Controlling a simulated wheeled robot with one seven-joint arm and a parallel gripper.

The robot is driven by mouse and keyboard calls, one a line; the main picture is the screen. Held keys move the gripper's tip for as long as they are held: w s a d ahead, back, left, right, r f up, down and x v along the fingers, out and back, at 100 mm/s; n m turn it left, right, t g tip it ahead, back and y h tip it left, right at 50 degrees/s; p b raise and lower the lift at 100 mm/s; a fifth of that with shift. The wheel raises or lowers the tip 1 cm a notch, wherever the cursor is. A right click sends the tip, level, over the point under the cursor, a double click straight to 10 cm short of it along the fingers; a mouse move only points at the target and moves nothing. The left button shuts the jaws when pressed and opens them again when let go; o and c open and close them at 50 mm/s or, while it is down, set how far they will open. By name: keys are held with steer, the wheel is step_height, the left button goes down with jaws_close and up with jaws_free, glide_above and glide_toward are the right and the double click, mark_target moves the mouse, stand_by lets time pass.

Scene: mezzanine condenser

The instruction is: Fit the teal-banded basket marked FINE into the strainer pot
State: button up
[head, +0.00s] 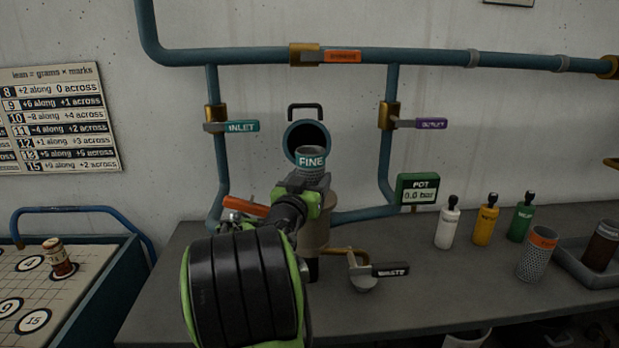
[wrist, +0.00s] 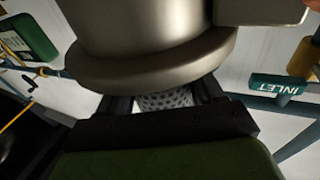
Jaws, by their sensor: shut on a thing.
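The teal-banded basket marked FINE (head: 311,161) is upright in my gripper (head: 312,181), in front of the dark round opening with a teal rim (head: 288,142). My gripper is shut on its mesh body, which also shows between the fingers in the wrist view (wrist: 165,101). The strainer pot (head: 316,232) stands just below, partly hidden by my arm. In the wrist view the pot's thick metal rim (wrist: 150,70) covers the lower end of the basket. I cannot tell whether that end is inside the pot or just above or behind it.
INLET (head: 240,127) and purple-handled (head: 430,123) valves flank the pot. The POT gauge (head: 418,190) reads 0.0 bar. A WASTE valve (head: 390,269) is in front. Three bottles (head: 486,225), an orange-banded basket (head: 536,258) and a tray (head: 570,262) stand right.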

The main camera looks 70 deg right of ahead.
steer(key=shift+f, duration=0.5)
steer(key=shift+f, duration=0.35)
steer(key=shift+f, duration=0.5)
steer(key=o, duration=1.3)
steer(key=shift+f, duration=0.15)
